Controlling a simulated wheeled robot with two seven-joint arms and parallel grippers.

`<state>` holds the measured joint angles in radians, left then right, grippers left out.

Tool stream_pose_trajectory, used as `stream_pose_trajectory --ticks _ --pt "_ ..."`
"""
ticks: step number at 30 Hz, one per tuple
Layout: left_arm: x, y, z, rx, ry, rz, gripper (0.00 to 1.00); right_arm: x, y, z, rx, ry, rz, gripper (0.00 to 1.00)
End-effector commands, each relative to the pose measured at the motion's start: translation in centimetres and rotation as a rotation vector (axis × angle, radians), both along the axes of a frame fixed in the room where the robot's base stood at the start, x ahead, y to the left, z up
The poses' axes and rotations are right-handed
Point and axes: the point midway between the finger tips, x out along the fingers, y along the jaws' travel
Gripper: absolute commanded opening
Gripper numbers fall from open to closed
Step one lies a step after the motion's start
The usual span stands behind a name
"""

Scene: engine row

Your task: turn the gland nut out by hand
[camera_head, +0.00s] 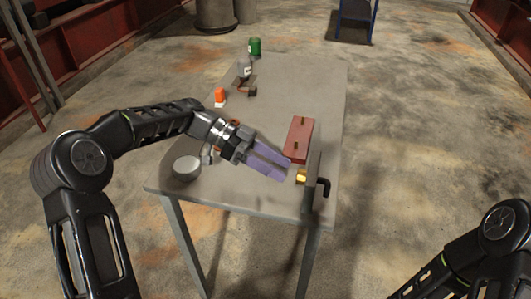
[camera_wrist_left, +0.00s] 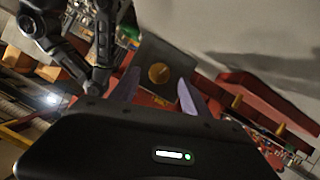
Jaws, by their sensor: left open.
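The gland nut (camera_head: 301,175) is a small brass piece on the near side of an upright grey plate (camera_head: 314,172) at the table's right edge. In the left wrist view the brass nut (camera_wrist_left: 158,73) shows round on the plate (camera_wrist_left: 165,58). My left gripper (camera_head: 287,170) is open, its two purple fingers pointing at the nut from the left. In the left wrist view its fingertips (camera_wrist_left: 156,82) stand apart with the nut between and beyond them; I cannot tell whether they touch it. My right gripper is out of view; only part of that arm shows at lower right.
A red block (camera_head: 299,138) with brass pegs lies behind the nut. A black hooked handle (camera_head: 324,187) sticks out right of the plate. A round grey tin (camera_head: 186,168), an orange item (camera_head: 220,95), a grey bottle (camera_head: 245,68) and a green can (camera_head: 255,47) stand on the table (camera_head: 300,85).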

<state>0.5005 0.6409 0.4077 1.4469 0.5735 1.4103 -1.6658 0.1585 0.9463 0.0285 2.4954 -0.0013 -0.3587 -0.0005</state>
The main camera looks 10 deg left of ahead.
Motion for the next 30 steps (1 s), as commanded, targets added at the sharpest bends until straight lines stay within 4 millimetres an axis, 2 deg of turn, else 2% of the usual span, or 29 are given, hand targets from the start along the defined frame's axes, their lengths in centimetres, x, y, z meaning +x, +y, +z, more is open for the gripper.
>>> stream_pose_trajectory --ticks 1,6,12,23,26,30 --pt "0.1 0.8 0.9 -0.003 0.001 0.006 0.55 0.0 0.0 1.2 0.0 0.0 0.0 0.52" --pt "0.3 2.4 1.5 -0.003 0.003 0.002 0.55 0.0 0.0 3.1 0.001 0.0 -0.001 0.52" --pt "0.5 3.4 1.6 -0.001 -0.001 0.003 0.55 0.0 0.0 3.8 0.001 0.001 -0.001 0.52" --pt "0.5 3.6 1.6 -0.001 -0.002 0.005 0.55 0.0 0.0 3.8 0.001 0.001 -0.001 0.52" --pt "0.5 4.2 2.2 0.001 0.002 0.017 0.55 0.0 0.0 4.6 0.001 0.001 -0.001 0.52" --pt "-0.1 5.8 3.7 0.002 0.026 0.046 0.55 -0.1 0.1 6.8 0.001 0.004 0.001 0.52"
